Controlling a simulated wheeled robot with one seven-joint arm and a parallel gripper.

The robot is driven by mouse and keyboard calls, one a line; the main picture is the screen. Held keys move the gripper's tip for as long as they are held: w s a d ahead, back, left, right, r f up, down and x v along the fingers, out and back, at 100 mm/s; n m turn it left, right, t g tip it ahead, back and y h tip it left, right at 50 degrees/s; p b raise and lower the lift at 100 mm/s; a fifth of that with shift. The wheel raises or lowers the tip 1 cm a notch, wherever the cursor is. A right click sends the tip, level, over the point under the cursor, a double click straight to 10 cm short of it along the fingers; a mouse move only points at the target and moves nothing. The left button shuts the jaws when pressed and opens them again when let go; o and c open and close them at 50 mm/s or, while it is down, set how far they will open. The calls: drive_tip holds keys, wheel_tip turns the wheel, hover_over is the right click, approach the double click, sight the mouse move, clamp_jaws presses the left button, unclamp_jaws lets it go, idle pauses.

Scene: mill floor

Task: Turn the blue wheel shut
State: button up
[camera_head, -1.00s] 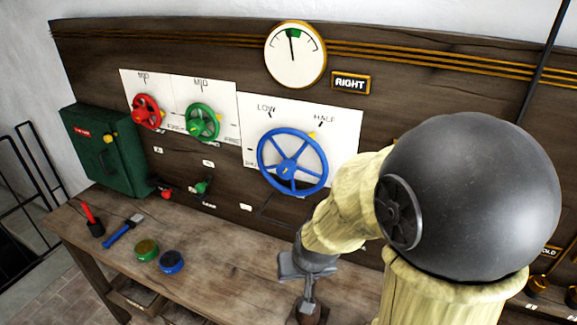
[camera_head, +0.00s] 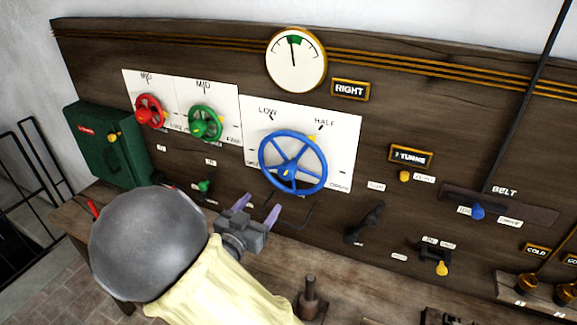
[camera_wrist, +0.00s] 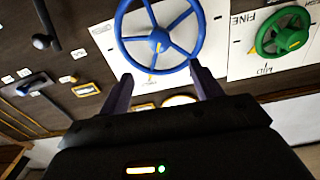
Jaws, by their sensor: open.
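The blue wheel (camera_head: 292,161) is a large spoked handwheel on a white panel with LOW and HALF marks. A yellow pointer (camera_head: 313,138) shows at its upper right rim. My gripper (camera_head: 256,208) is open and empty, below and to the left of the wheel, with its purple fingers pointing up toward the panel. In the wrist view the blue wheel (camera_wrist: 160,47) is upside down, beyond the open fingers (camera_wrist: 163,85). The fingers look apart from the wheel. The exact gap cannot be told.
A red wheel (camera_head: 149,111) and a green wheel (camera_head: 205,123) are mounted left of the blue one. A round gauge (camera_head: 296,60) is above. A dark lever (camera_head: 365,222) and a blue belt knob (camera_head: 478,211) are on the right. A green box (camera_head: 101,143) stands far left.

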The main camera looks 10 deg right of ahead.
sight(289, 168)
drive_tip(key=shift+w+d, duration=0.1)
drive_tip(key=p+x, duration=0.5)
drive_tip(key=x, duration=1.2)
drive_tip(key=shift+w+d, duration=0.1)
drive_tip(key=shift+w, duration=0.05)
drive_tip(key=c, duration=1)
